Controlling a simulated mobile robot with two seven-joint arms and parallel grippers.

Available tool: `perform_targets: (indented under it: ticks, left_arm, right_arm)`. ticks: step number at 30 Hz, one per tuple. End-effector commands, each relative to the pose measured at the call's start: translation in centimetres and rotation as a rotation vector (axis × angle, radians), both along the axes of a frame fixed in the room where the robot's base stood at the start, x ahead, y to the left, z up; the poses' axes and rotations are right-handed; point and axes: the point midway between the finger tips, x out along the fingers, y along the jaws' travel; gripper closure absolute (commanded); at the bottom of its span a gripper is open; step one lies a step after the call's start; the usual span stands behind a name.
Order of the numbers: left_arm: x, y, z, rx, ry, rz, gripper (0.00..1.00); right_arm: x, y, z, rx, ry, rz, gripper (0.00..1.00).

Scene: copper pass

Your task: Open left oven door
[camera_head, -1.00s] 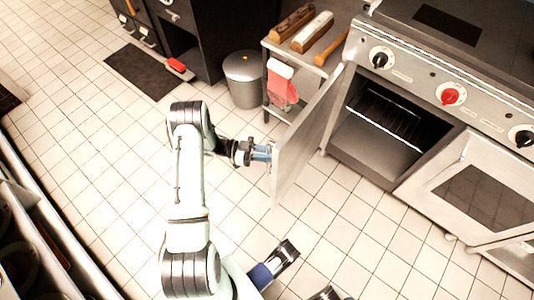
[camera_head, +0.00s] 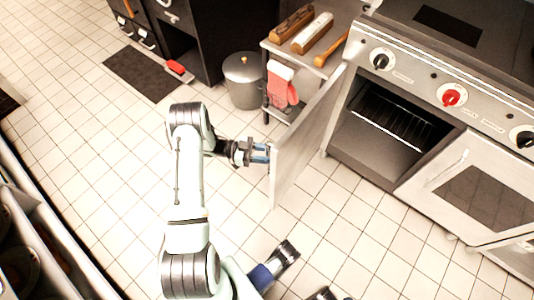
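The left oven door (camera_head: 302,143) stands swung wide open, seen nearly edge-on. The left oven cavity (camera_head: 385,135) is exposed, with a wire rack (camera_head: 405,118) inside. My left gripper (camera_head: 262,153) is at the outer side of the door, close to its free edge. The door's handle is not clearly visible, and I cannot tell whether the fingers are shut on it. Part of my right arm (camera_head: 275,268) shows at the bottom; its gripper is not clearly in view.
The right oven door (camera_head: 475,190) is closed. Control knobs (camera_head: 451,97) line the stove front. A lidded metal bin (camera_head: 243,78) is nearby. The tiled floor in front is clear.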

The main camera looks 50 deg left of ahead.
Motion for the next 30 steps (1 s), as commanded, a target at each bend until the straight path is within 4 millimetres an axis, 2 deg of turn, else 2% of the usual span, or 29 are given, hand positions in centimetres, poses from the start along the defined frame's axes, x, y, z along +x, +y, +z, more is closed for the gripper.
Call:
perform_targets:
  ticks: [7,21,30]
  left_arm:
    - [-1.3,1.5,0.0,0.001,0.001,0.003,0.63]
    - [-7.9,8.5,-0.1,0.002,0.001,0.001,0.63]
    - [-9.1,9.8,0.0,-0.001,0.001,0.000,0.63]
  right_arm:
    - [-0.2,0.1,0.2,0.002,0.005,0.002,0.57]
    - [-0.9,0.4,0.6,0.011,0.022,0.009,0.57]
    - [-0.9,0.5,0.6,0.011,0.022,0.009,0.57]
